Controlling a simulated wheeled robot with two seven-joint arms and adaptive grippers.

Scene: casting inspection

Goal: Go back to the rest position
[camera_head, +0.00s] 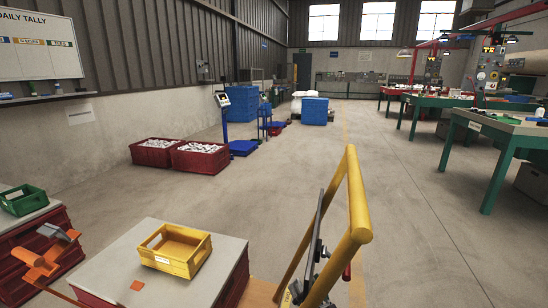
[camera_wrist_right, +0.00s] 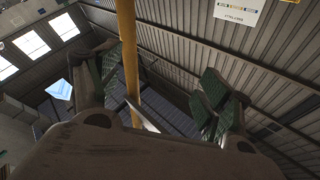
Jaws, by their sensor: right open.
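My right gripper (camera_head: 317,250) is at the lower middle of the head view, small and seen nearly edge-on, close beside a yellow tubular rail (camera_head: 356,205). In the right wrist view its two fingers stand wide apart with nothing gripped, so the gripper (camera_wrist_right: 160,82) is open and empty. A yellow post (camera_wrist_right: 128,55) shows between the fingers there; I cannot tell how far beyond them it is.
An empty yellow crate (camera_head: 165,265) stands on a grey-topped stand (camera_head: 118,255) at lower left. A green crate (camera_head: 27,208) and an orange object (camera_head: 40,265) are further left. Red bins (camera_head: 200,162) hold pale parts. Green-legged benches (camera_head: 497,175) line the right. The central floor (camera_head: 400,180) is clear.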

